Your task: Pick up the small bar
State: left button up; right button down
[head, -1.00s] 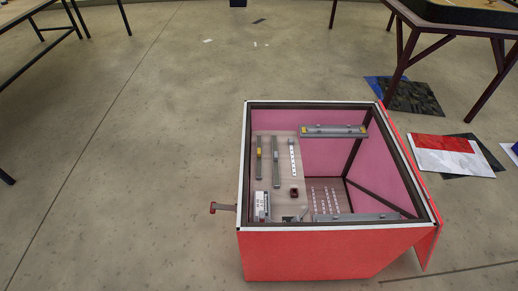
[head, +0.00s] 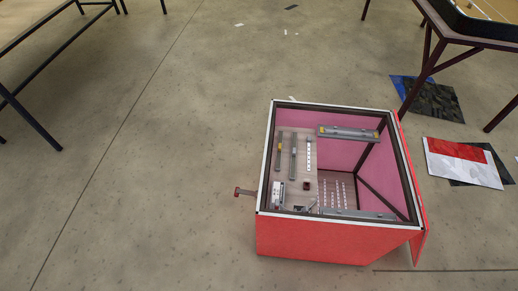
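A red open-topped box (head: 310,240) with a white and dark rim stands on the floor, right of centre. Inside, on a light panel (head: 298,186), two narrow grey bars (head: 279,155) (head: 293,160) with yellowish marks lie side by side, with a white dotted strip (head: 308,155) to their right. A longer grey bar (head: 348,133) lies along the far inner side, and another (head: 358,214) along the near rim. I cannot tell which one is the small bar. Neither of my grippers is in view.
Flat sheets (head: 462,161) lie on the floor at right. Dark-legged tables stand at upper left (head: 30,70) and upper right (head: 450,55). The floor left of the box is clear.

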aim_at(281, 136)
jog(key=u, duration=1.65)
jog(key=i+j+u, duration=0.25)
jog(key=i+u, duration=0.2)
jog(key=i, duration=0.25)
jog(key=i+l+z, duration=0.15)
jog(key=z, duration=0.25)
jog(key=i+z, duration=0.65)
jog(key=z, duration=0.2)
jog(key=i+j+z, duration=0.15)
jog(key=z, duration=0.3)
jog(key=i+l+z, duration=0.1)
jog(key=i+z, duration=0.3)
jog(key=i, duration=0.35)
jog(key=i+j+z, duration=0.15)
jog(key=i+z, duration=0.25)
jog(key=i, duration=0.35)
jog(key=i+l+z, duration=0.1)
jog(key=i+z, duration=0.25)
jog(key=i, duration=0.15)
jog(key=i+z, duration=0.35)
jog(key=i+j+z, duration=0.35)
jog(key=i, duration=0.25)
jog(key=z, duration=0.4)
jog(key=i+z, duration=0.1)
jog(key=z, duration=0.75)
jog(key=i+z, duration=0.1)
jog(key=z, duration=0.3)
